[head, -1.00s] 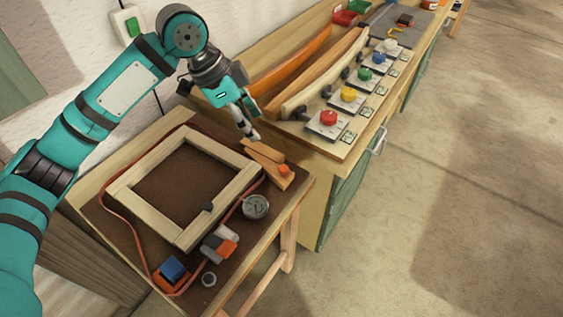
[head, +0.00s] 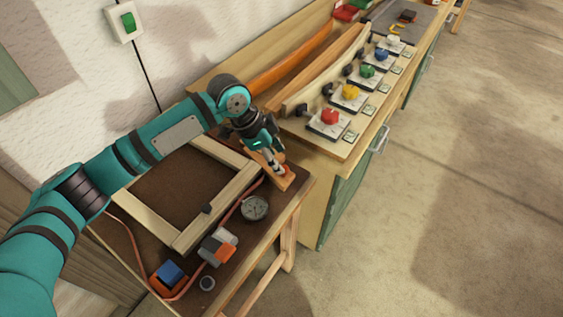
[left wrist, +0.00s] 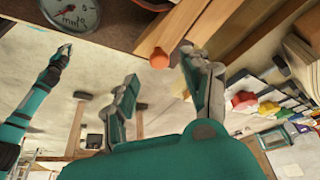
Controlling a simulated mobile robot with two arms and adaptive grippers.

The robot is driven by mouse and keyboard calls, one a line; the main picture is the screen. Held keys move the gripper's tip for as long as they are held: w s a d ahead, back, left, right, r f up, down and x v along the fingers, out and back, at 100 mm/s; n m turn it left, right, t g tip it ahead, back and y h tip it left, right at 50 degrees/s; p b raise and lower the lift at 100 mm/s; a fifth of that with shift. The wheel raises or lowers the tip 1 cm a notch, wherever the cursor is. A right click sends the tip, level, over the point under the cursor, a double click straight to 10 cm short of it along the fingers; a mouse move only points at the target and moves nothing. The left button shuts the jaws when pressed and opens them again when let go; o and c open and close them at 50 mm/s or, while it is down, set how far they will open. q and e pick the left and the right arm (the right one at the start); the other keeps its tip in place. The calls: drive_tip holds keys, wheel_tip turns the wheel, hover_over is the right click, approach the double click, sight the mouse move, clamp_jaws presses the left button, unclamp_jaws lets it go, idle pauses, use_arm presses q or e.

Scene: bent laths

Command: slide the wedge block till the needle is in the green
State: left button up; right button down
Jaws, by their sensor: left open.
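The wooden wedge block (head: 287,183) lies at the right end of the low table, beside the square wooden frame (head: 216,211). My left gripper (head: 280,171) is open over it and hides much of it in the head view. In the left wrist view the block's orange knob (left wrist: 158,58) shows just beyond the open left fingers (left wrist: 160,82), not held. The round gauge (head: 254,208) lies in front of the frame; it also shows, cut off, in the left wrist view (left wrist: 70,12). Its needle's place against any green cannot be made out. My right gripper (left wrist: 65,52) shows in the left wrist view, apart from the table.
An orange-and-grey clamp (head: 217,248), a blue-and-orange block (head: 169,275) and a red cord (head: 140,262) lie on the table's near part. The bench behind holds bent laths (head: 325,70) and several coloured knobs (head: 330,117). Floor to the right is clear.

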sight(263, 165)
use_arm(q)
drive_tip(key=shift+x, duration=2.15)
drive_tip(key=shift+c, duration=0.3)
clamp_jaws()
